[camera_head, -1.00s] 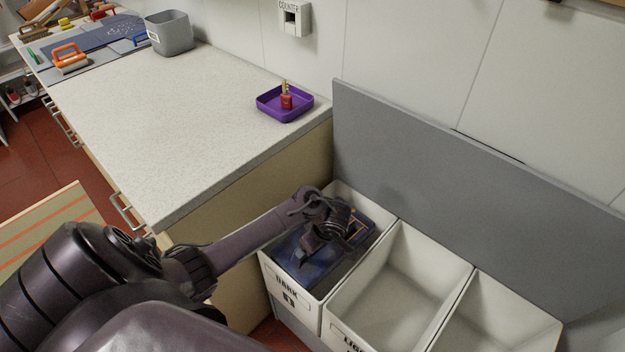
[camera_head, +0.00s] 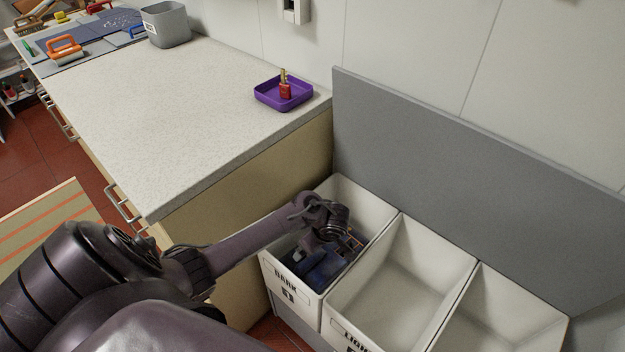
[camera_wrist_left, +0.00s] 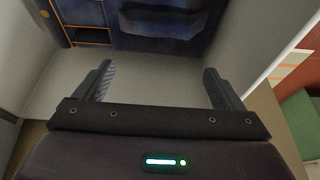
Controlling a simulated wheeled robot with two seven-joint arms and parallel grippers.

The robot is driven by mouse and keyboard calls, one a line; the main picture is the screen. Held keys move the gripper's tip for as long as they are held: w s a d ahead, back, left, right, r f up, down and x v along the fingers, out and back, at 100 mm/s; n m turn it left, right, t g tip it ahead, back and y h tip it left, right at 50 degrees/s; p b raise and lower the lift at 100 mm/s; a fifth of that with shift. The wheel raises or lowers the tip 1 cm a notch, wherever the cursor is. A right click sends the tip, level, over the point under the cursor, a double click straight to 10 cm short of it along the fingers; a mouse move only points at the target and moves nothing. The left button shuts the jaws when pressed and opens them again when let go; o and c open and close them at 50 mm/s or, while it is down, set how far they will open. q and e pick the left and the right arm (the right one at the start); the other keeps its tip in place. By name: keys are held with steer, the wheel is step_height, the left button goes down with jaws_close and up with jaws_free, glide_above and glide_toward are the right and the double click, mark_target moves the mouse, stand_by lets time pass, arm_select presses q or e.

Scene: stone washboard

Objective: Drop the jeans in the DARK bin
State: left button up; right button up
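The jeans, dark blue with orange stitching, lie inside the DARK bin. They show in the head view (camera_head: 318,268) below my left gripper and in the left wrist view (camera_wrist_left: 165,28) beyond the fingers. The DARK bin (camera_head: 293,293) is a white bin at the left of the row, its label on the front wall. My left gripper (camera_head: 328,248) is over and partly inside this bin. In the left wrist view the left gripper's fingers (camera_wrist_left: 158,88) are wide apart with nothing between them. My right gripper is not in view.
A second white bin (camera_head: 424,250), its label partly readable, and a third white bin (camera_head: 512,312) stand to the right, both empty where visible. A grey panel (camera_head: 450,170) rises behind them. The counter (camera_head: 180,110) holds a purple tray (camera_head: 268,98) and a grey tub (camera_head: 168,30).

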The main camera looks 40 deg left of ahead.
arm_select(q)
steer(key=shift+o, duration=0.7)
steer(key=shift+s+f, duration=0.1)
steer(key=p+v, duration=0.2)
steer(key=v, duration=0.6)
steer(key=shift+a+f, duration=0.1)
